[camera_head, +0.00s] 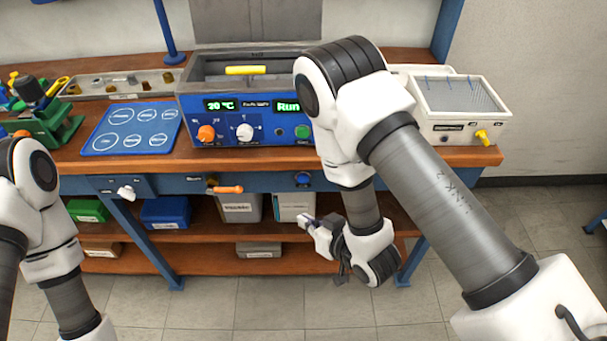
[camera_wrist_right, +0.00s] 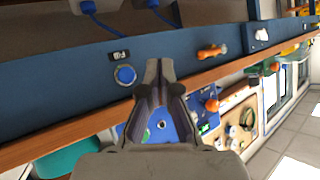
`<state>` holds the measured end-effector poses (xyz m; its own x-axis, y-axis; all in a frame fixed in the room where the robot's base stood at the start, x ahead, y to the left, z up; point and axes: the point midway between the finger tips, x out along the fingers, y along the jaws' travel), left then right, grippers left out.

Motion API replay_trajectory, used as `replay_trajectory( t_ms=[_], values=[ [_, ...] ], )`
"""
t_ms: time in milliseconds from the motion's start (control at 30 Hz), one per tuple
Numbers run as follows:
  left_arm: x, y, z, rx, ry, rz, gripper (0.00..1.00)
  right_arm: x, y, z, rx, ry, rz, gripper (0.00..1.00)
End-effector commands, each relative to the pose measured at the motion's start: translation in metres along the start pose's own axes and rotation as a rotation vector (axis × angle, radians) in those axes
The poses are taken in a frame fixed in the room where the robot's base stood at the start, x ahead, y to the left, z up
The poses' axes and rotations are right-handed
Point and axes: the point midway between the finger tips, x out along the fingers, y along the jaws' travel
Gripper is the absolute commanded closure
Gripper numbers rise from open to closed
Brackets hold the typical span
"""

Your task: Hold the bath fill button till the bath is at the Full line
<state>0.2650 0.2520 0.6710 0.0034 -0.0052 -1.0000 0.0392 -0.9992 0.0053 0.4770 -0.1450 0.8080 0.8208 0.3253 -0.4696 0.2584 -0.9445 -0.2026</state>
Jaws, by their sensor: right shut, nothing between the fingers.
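The blue round fill button (camera_head: 303,178) sits on the blue front rail of the bench, right of its middle. In the right wrist view the button (camera_wrist_right: 125,75) is beside a label reading "Fill" (camera_wrist_right: 120,56). The bath (camera_head: 210,68) is the open tank of the blue unit, with a yellow-handled item in it; I cannot make out its water level or a Full line. My right gripper (camera_head: 304,220) is shut and empty, in front of the bench and below the button. In the wrist view its fingertips (camera_wrist_right: 159,68) are right of the button, apart from it. My left gripper is out of view.
An orange lever (camera_head: 226,189) and a white tap (camera_head: 126,193) stick out of the rail. A white tray unit with a yellow tap (camera_head: 483,137) stands right, a blue mat (camera_head: 132,128) left. Bins fill the shelf below. The floor in front is clear.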

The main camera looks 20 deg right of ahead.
Motion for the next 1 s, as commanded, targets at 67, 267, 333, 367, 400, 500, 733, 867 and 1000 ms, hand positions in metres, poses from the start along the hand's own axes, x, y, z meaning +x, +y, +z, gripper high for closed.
replay_trajectory(
  t_ms=[67, 267, 333, 367, 400, 500, 733, 867, 1000],
  values=[
    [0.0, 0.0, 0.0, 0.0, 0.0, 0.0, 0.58, 0.0, 0.0, 0.001, 0.0, -0.001, 0.0, 1.0],
    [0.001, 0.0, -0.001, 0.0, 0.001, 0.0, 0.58, 0.003, 0.003, -0.001, 0.001, 0.0, 0.001, 1.0],
    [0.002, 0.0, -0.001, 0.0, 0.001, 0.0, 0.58, 0.007, 0.005, -0.004, 0.002, 0.001, 0.001, 1.0],
    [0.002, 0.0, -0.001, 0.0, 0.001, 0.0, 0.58, 0.009, 0.007, -0.006, 0.002, 0.001, 0.002, 1.0],
    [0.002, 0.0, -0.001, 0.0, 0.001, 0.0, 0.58, 0.013, 0.01, -0.008, 0.002, 0.002, 0.003, 1.0],
    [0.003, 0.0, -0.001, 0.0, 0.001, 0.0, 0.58, 0.023, 0.018, -0.016, 0.002, 0.002, 0.003, 1.0],
    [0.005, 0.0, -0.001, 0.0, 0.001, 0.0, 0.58, 0.046, 0.035, -0.033, 0.002, 0.001, 0.002, 1.0],
    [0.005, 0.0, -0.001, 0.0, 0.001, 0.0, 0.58, 0.056, 0.041, -0.04, 0.001, 0.001, 0.002, 1.0],
    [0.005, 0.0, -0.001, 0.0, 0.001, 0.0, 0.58, 0.061, 0.045, -0.043, 0.001, -0.001, 0.002, 1.0]
  ],
)
